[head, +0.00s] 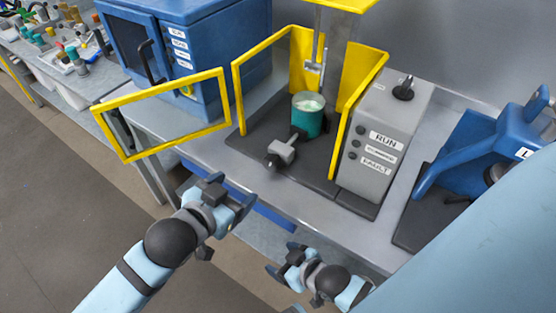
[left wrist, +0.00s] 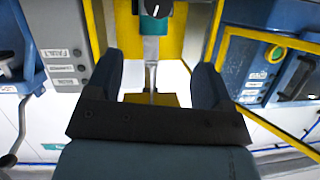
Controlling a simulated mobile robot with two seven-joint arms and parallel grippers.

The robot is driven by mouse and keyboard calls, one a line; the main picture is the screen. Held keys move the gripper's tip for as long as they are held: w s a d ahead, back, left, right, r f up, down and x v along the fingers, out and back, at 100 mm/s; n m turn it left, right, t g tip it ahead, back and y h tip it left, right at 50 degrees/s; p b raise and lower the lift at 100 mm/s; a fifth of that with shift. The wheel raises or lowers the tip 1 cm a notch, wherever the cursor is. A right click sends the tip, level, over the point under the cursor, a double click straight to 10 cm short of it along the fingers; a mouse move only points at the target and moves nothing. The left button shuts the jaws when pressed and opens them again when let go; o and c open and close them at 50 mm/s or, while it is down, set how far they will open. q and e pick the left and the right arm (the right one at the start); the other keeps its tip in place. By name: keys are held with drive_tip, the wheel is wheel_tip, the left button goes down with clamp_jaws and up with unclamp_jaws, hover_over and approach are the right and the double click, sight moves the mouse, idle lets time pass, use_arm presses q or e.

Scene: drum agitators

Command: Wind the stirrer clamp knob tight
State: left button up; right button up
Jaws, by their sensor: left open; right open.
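A grey clamp block (head: 283,152) sits low in front of the teal drum (head: 307,118), with a small dark knob (head: 272,161) on its near side. In the left wrist view, a round black knob (left wrist: 157,8) with a white mark shows at the top edge, partly cut off, against teal (left wrist: 155,27). My left gripper (head: 232,198) is open and empty, in front of the bench edge and apart from the knob; its two fingers also frame the left wrist view (left wrist: 156,80). My right gripper (head: 282,259) is open and empty, lower and to the right.
Yellow guard panels (head: 361,75) flank the drum. A yellow-framed door (head: 165,115) stands swung open at left, near my left arm. A grey control box (head: 378,135) stands right of the drum. Blue machines stand at left (head: 190,60) and right (head: 465,150).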

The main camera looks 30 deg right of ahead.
sight(269, 164)
use_arm(q)
drive_tip(key=x, duration=1.4)
drive_tip(key=shift+s+d+f, duration=0.1)
drive_tip(key=shift+d+f, duration=0.1)
